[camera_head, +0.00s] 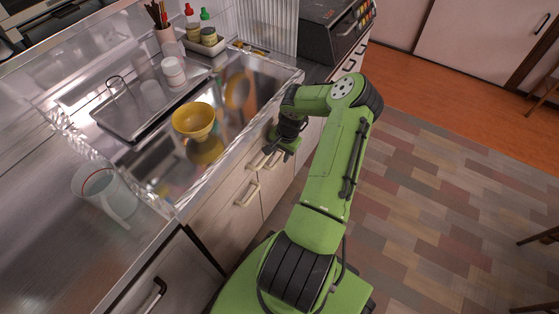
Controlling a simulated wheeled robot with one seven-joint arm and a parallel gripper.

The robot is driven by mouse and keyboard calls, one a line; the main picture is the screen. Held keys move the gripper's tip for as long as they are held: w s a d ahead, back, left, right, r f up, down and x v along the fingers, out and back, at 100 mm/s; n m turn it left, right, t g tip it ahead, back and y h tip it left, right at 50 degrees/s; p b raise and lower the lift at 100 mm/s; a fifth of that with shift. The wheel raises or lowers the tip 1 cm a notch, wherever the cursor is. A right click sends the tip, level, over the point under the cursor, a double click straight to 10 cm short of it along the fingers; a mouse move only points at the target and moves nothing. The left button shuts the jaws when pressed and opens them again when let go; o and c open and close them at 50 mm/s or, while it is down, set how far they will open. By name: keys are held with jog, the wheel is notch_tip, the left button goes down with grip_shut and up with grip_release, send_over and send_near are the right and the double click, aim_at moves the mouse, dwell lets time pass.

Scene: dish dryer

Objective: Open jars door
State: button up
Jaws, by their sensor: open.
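Light wood cabinet doors stand under the sink counter. One door (226,212) has a pale bar handle (248,195). A second door (277,184) lies to its right, with another pale handle (258,162) near its top. Both doors look shut, and no label shows which is the jars door. My green arm reaches over from the right. My gripper (271,152) is open, with its fingers close to the second door's handle. I cannot tell whether they touch the handle, as the fingertips are small and partly hidden.
A clear jug (104,193) stands on the left counter. A dark handle (153,295) is at lower left. Patterned floor (440,205) is open to the right.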

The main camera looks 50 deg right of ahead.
jog(key=f, duration=0.2)
jog(key=shift+w+f+b, duration=0.25)
jog(key=shift+f+b, duration=0.05)
jog(key=shift+f, duration=0.1)
grip_shut()
